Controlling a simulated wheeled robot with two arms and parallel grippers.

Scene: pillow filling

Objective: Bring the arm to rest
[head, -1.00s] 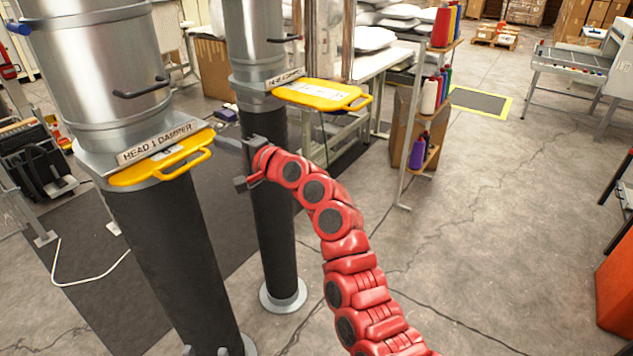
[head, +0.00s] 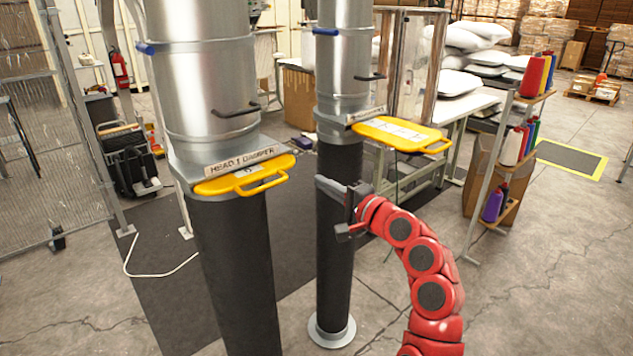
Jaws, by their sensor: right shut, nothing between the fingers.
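My right arm, red with dark joint caps, comes in from the lower right. Its gripper (head: 322,183) is shut and empty, pointing left. In the picture it lies over the dark lower tube of the right-hand column, below that column's yellow damper plate (head: 400,135). It seems apart from the column, but the depth is hard to tell. The left-hand column carries a yellow damper plate (head: 245,176) with a handle, under a label reading HEAD 1 DAMPER. My left gripper is not in view.
A thread rack (head: 505,165) with colored spools stands to the right. A bench (head: 470,108) with white pillows is behind. A black cart (head: 130,165) and a mesh fence (head: 45,120) are at left. Open concrete floor (head: 560,270) lies at right.

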